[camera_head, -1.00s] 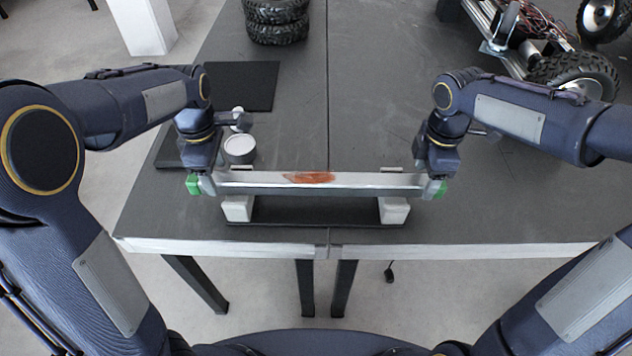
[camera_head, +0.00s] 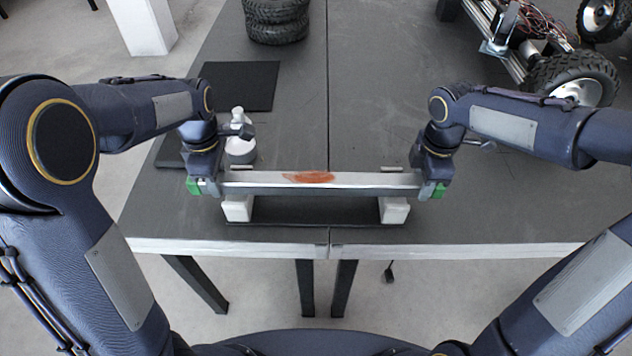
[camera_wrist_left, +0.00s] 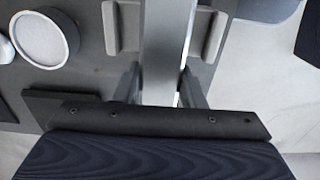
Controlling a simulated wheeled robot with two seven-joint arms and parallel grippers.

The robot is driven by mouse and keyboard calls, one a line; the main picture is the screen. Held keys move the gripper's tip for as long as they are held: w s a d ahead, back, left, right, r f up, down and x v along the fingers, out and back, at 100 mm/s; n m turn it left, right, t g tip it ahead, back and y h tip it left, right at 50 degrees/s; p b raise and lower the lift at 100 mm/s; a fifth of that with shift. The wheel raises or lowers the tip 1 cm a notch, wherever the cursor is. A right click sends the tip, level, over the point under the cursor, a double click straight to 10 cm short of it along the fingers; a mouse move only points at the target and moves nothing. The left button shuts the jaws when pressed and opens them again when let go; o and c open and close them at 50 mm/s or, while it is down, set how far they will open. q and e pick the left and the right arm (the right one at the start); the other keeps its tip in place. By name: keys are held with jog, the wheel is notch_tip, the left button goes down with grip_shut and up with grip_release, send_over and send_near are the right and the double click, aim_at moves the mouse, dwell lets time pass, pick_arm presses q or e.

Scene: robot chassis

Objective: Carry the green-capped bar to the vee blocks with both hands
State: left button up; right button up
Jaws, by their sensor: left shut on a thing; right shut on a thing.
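The grey metal bar (camera_head: 365,180) with a rusty orange patch lies level across the head view, with green caps at both ends. My left gripper (camera_head: 208,187) is shut on its left end beside the left green cap (camera_head: 193,186). My right gripper (camera_head: 427,188) is shut on its right end beside the right green cap (camera_head: 439,191). The pale vee blocks (camera_head: 238,209) and (camera_head: 394,211) stand under the bar on a dark base plate (camera_head: 315,212). Whether the bar touches them is unclear. In the left wrist view the bar (camera_wrist_left: 167,45) runs between my fingers.
A white-lidded round container (camera_head: 241,150) and a small bottle (camera_head: 238,115) stand behind my left gripper. A dark mat (camera_head: 240,85), stacked tyres (camera_head: 276,20) and a wheeled chassis (camera_head: 545,50) are farther back. The table's front edge (camera_head: 300,249) is close.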

pick_arm(q)
grip_shut()
pick_arm(e)
grip_shut()
pick_arm(q)
jog(key=shift+w+r, duration=0.15)
jog(key=shift+r, duration=0.1)
pick_arm(e)
jog(key=shift+w+r, duration=0.15)
jog(key=shift+r, duration=0.1)
